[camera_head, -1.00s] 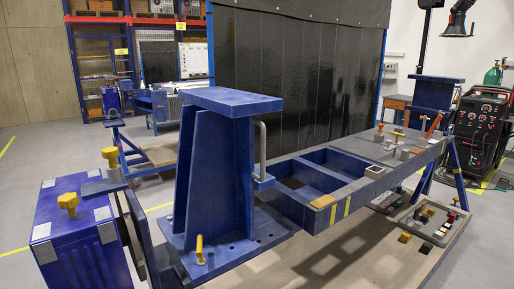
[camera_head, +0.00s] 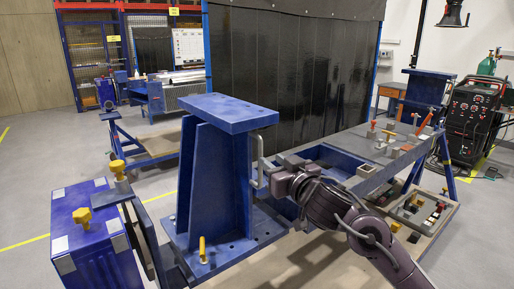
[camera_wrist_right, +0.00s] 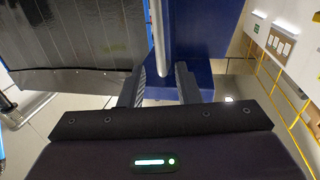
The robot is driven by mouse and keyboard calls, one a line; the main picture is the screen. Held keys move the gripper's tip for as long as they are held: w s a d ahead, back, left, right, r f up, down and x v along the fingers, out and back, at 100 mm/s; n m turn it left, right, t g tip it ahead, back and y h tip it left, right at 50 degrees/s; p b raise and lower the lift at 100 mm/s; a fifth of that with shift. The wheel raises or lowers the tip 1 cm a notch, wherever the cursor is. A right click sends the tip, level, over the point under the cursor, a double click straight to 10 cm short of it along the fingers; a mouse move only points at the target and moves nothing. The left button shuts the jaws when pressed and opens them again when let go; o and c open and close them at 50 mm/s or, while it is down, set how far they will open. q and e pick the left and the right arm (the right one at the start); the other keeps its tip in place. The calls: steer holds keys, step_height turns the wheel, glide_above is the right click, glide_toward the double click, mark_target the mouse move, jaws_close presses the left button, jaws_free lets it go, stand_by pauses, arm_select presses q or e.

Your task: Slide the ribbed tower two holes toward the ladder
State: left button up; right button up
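The ribbed tower (camera_head: 222,172) is a blue upright column with ribs and a flat top plate, standing on a base plate at the middle left. A grey bar handle (camera_head: 261,152) is on its right side. My right gripper (camera_head: 262,186) is at this handle. In the right wrist view its two fingers (camera_wrist_right: 160,88) are apart, with the handle bar (camera_wrist_right: 157,40) showing between them; I cannot tell whether they touch it. A yellow-topped pin (camera_head: 202,250) stands at the base plate's front. The blue ladder-like frame (camera_head: 338,158) lies right of the tower, partly hidden by my arm. My left gripper is not seen.
A black curtain (camera_head: 290,85) hangs behind. A tray of small parts (camera_head: 425,210) is at the right, and a welding machine (camera_head: 472,120) stands beyond.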

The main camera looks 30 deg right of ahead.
mark_target(261, 151)
steer(key=w, duration=0.2)
steer(key=w+p, duration=0.1)
steer(key=w, duration=0.2)
steer(key=w+d+p, duration=0.1)
steer(key=w, duration=0.1)
steer(key=shift+w+r, duration=0.15)
steer(key=shift+w, duration=0.25)
jaws_close()
